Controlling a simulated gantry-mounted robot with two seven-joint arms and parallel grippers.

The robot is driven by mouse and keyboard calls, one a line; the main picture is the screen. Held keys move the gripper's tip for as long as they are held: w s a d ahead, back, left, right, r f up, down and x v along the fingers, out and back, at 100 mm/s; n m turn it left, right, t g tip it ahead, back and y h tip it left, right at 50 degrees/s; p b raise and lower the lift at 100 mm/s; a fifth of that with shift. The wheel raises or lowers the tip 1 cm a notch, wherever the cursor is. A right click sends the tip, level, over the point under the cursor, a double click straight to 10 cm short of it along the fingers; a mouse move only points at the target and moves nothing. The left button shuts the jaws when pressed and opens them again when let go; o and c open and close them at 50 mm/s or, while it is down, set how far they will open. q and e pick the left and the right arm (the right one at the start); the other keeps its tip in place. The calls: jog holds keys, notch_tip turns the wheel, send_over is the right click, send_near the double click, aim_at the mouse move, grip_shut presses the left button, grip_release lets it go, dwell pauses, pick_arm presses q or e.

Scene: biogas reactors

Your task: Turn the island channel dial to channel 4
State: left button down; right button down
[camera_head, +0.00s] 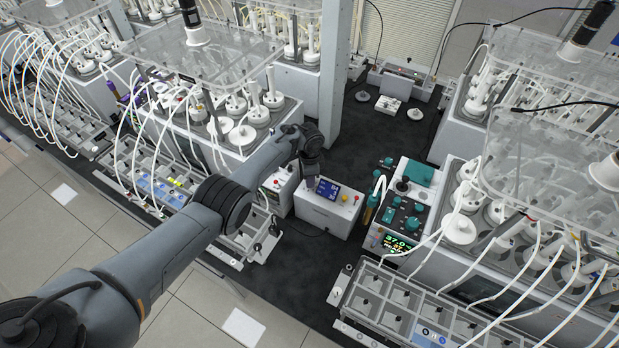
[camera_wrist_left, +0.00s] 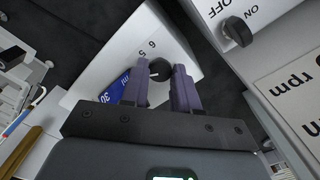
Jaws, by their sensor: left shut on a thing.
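The channel dial (camera_wrist_left: 159,69) is a dark round knob on a white box, with the printed numbers 5 and 6 beside it in the left wrist view. The box (camera_head: 325,217) stands on the dark floor mat at the centre of the head view, with a blue display (camera_head: 327,188) on top. My left gripper (camera_wrist_left: 160,88) has its two purple-grey fingers on either side of the dial and is shut on it. In the head view my left gripper (camera_head: 311,178) reaches the back left of the box and hides the dial. The dial's setting cannot be read. My right gripper is not in view.
A control unit (camera_head: 412,190) with a green readout stands right of the box. A yellow knob (camera_head: 345,198) sits on the box near the display. A black ON/OFF switch (camera_wrist_left: 237,31) lies close by in the left wrist view. Reactor benches flank the dark aisle.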

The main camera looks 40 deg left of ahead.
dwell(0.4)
pick_arm(q)
jog(key=c, duration=0.9)
grip_release()
jog(key=shift+o, duration=0.2)
jog(key=shift+r, duration=0.1)
notch_tip(320, 180, up, 11)
jog(key=p, duration=0.3)
jog(key=shift+f, duration=0.3)
